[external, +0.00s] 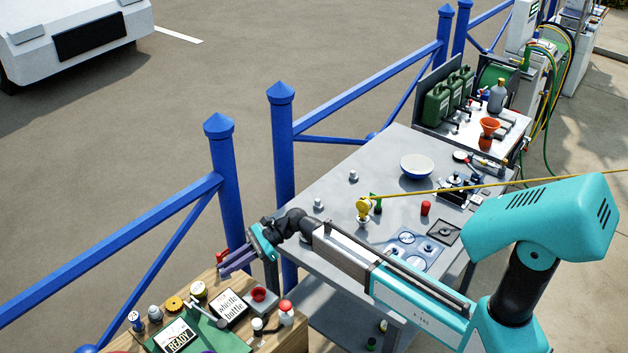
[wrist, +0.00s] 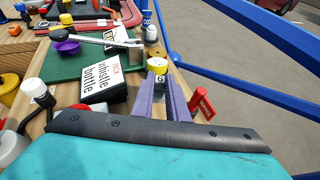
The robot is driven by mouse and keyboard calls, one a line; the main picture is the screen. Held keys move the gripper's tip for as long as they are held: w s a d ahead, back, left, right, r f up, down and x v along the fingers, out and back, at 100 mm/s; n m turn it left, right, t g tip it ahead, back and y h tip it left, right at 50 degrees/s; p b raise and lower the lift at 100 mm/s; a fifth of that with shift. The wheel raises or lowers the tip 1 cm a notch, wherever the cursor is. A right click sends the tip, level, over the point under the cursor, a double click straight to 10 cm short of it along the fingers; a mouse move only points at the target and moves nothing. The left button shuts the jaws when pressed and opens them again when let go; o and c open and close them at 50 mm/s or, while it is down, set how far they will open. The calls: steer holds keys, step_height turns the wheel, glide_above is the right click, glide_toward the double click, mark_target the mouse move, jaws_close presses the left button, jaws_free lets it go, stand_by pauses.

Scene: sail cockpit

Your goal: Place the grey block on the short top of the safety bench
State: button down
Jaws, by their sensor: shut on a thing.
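My gripper (external: 221,271) reaches over the right back edge of the wooden bench top (external: 203,279). In the wrist view its two purple fingers (wrist: 166,83) are close together, pointing away from the camera. I cannot pick out a separate grey block for certain.
A whistle bottle card (wrist: 101,85) and a green mat (wrist: 82,62) lie left of the fingers. Blue railing (external: 228,175) runs close behind the bench. A grey metal table (external: 330,215) beside it holds a bowl (external: 416,167) and small parts, with some bare surface.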

steer(key=shift+f+p, duration=0.35)
steer(key=shift+f, duration=1.55)
steer(key=shift+f, duration=0.1)
steer(key=c, duration=1.7)
jaws_free()
steer(key=shift+c, duration=0.2)
steer(key=b+v, duration=0.2)
steer(key=v, duration=1)
